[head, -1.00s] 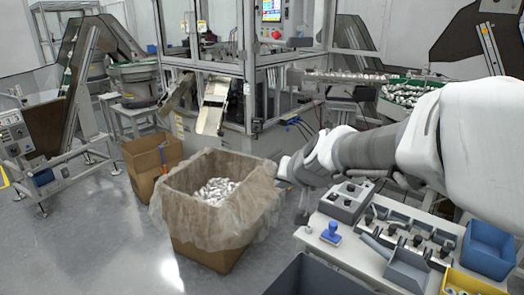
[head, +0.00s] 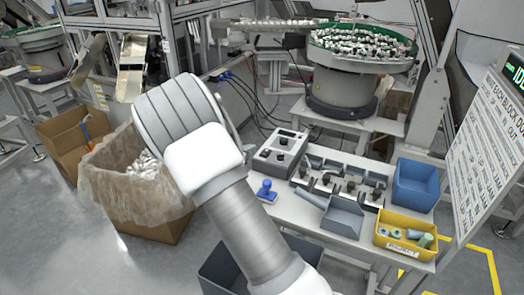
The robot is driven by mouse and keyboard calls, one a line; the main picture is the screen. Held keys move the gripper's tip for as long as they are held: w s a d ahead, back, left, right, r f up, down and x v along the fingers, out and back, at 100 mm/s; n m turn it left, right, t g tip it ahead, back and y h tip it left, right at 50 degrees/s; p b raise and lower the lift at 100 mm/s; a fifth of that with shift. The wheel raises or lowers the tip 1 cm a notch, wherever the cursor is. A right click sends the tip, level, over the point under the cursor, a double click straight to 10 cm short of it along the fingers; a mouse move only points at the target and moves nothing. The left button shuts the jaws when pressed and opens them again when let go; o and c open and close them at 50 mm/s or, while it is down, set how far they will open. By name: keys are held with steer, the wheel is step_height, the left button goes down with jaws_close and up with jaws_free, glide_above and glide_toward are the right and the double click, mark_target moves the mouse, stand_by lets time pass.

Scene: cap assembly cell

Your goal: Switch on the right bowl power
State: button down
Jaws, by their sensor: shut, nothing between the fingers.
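The right bowl (head: 362,45) is a round feeder with a green rim, full of small white and dark parts, at the upper right. Its grey drum base (head: 340,92) stands on a white stand. A grey control box (head: 281,152) with a small dark panel and a black knob sits at the back left of the white worktable; I cannot tell whether it is on or which bowl it serves. My arm rises from the bottom centre to left of this box. My gripper is not visible; it is hidden behind the arm or outside the picture.
The worktable (head: 300,225) also holds a blue stamp (head: 266,190), a row of black-knobbed fixtures (head: 345,183), a grey scoop (head: 342,216), a blue bin (head: 415,185) and a yellow bin (head: 405,236). A lined carton (head: 140,205) stands left. A sign board (head: 490,155) stands right.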

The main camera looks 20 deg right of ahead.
stand_by(0.3)
glide_above(261, 159)
step_height(261, 159, down, 4)
steer(key=shift+s+r+b, duration=0.1)
steer(key=shift+r+b, duration=0.1)
steer(key=shift+b, duration=0.2)
step_height(261, 159, down, 2)
steer(key=shift+f, duration=1.05)
steer(key=shift+b, duration=0.3)
